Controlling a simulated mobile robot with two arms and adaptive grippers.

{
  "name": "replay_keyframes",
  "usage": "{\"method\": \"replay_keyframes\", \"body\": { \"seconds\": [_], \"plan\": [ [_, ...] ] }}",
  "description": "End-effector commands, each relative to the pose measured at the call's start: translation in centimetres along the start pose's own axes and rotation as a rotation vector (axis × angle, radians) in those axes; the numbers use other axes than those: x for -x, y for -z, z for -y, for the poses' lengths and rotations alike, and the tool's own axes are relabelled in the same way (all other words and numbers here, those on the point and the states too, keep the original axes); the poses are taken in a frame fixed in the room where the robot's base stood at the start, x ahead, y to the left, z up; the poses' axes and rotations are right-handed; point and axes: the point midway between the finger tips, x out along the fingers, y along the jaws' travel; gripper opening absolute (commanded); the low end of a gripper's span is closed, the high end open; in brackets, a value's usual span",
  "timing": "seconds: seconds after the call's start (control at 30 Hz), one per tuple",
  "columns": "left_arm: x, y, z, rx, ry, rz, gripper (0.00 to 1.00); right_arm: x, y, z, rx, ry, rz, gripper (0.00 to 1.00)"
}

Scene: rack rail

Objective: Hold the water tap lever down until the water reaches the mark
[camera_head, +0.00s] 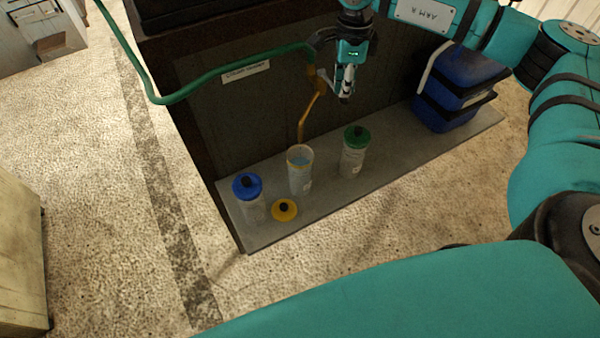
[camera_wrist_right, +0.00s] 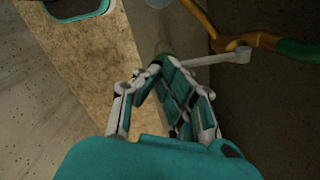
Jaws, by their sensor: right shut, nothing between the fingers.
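The brass water tap (camera_head: 312,98) is on the dark wall, its spout running down toward an open clear bottle (camera_head: 300,180) with bluish water inside. I cannot make out the mark or the exact water level. The pale tap lever (camera_wrist_right: 218,59) shows in the right wrist view, a thin bar with a round end at the tap. My right gripper (camera_head: 345,95) is just right of the tap, shut and empty. In the wrist view, its fingers (camera_wrist_right: 180,78) overlap the lever's free end; I cannot tell whether they touch it. My left gripper is not in view.
A blue-lidded bottle (camera_head: 251,207), a loose yellow lid (camera_head: 285,211) and a green-lidded bottle (camera_head: 352,160) stand or lie on the grey slab (camera_head: 410,150). A blue bin (camera_head: 462,75) is at its right end. A green hose (camera_head: 210,80) leads to the tap.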

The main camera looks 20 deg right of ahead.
Motion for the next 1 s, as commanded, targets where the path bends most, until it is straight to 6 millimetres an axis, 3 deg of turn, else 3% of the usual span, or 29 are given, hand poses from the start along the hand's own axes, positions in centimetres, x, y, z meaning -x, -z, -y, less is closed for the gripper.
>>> {"method": "replay_keyframes", "body": {
  "seconds": [0.53,1.0],
  "plan": [
    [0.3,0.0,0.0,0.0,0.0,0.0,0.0,0.4,0.0,0.0,0.0,0.0,0.0,0.0],
    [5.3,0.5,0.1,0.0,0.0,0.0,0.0,8.4,0.0,0.0,0.0,0.0,0.001,0.0]
  ]
}}
